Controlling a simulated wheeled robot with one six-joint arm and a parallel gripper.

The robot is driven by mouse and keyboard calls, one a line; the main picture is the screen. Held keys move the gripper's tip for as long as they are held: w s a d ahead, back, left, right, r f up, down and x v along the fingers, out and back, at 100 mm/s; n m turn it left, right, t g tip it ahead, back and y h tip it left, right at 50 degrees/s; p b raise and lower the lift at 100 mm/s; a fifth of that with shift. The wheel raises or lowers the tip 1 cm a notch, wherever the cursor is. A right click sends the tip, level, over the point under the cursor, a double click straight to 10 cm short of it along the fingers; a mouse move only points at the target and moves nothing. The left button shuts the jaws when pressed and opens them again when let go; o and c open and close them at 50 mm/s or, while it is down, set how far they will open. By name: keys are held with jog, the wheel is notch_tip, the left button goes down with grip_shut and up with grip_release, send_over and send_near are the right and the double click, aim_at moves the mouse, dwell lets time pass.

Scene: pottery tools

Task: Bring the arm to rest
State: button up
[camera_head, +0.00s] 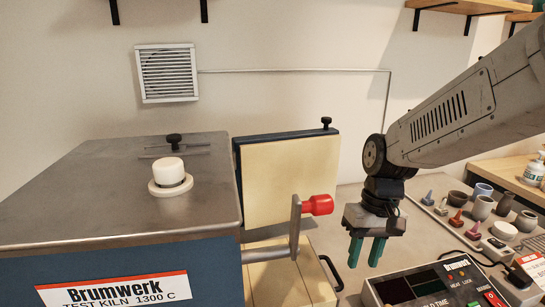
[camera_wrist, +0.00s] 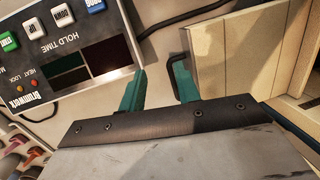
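My gripper (camera_head: 367,251) hangs from my arm right of the kiln, its two green fingers pointing down. The fingers are apart with nothing between them. In the wrist view my gripper (camera_wrist: 161,88) shows the same gap, with bare bench behind it. A black bar handle shows right behind the right finger; I cannot tell whether they touch. The kiln (camera_head: 120,200) is a blue and steel box labelled Brumwerk. Its cream-lined door (camera_head: 288,180) stands open, and a lever with a red knob (camera_head: 317,205) sticks out in front.
A control box (camera_head: 432,287) with buttons stands below and right of my gripper; it also shows in the wrist view (camera_wrist: 70,50). A cream block with a black handle (camera_head: 332,272) is close on the left. Small pots (camera_head: 482,208) stand on the bench at right. Shelves hang above.

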jog(key=s+d+r+t, duration=0.1)
jog(key=s+d+r, duration=0.1)
jog(key=s, duration=0.3)
jog(key=s+d+r+t+h, duration=0.1)
jog(key=s+d+r, duration=0.1)
jog(key=s, duration=0.4)
jog(key=s+d+r+m+t, duration=0.1)
jog(key=s+d+r, duration=0.1)
jog(key=s+r, duration=0.2)
jog(key=shift+s+h, duration=0.3)
jog(key=shift+s, duration=0.6)
